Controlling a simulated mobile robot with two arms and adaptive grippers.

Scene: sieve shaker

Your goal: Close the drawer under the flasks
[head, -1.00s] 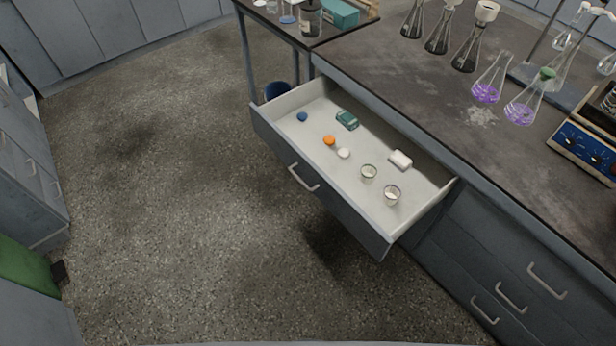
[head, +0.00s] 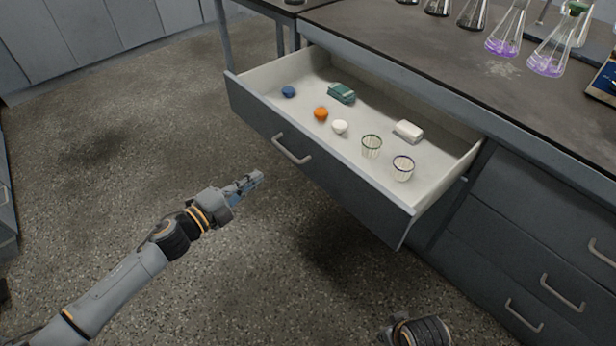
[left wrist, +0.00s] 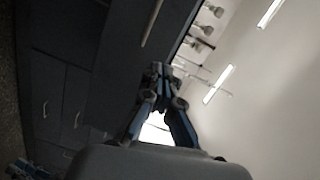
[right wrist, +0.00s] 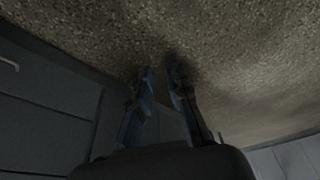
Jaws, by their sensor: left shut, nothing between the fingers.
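The open drawer (head: 345,193) sticks far out from under the bench top, its grey front and pale handle (head: 291,150) facing the floor area. Flasks with purple liquid (head: 503,42) stand on the bench above it. My left gripper (head: 258,178) is shut and empty, in front of the drawer and left of its handle, apart from the front in the head view. In the left wrist view its fingertips (left wrist: 158,72) meet beside a dark panel with a handle. My right gripper (right wrist: 160,74) has a gap between its fingers, with floor beyond; only its wrist shows at the head view's bottom edge.
Inside the drawer are two small cups (head: 402,168), a white block (head: 408,131), a green block (head: 341,92) and blue, orange and white round pieces. Closed drawers (head: 540,235) stand at right. The floor (head: 110,190) left of the drawer is clear.

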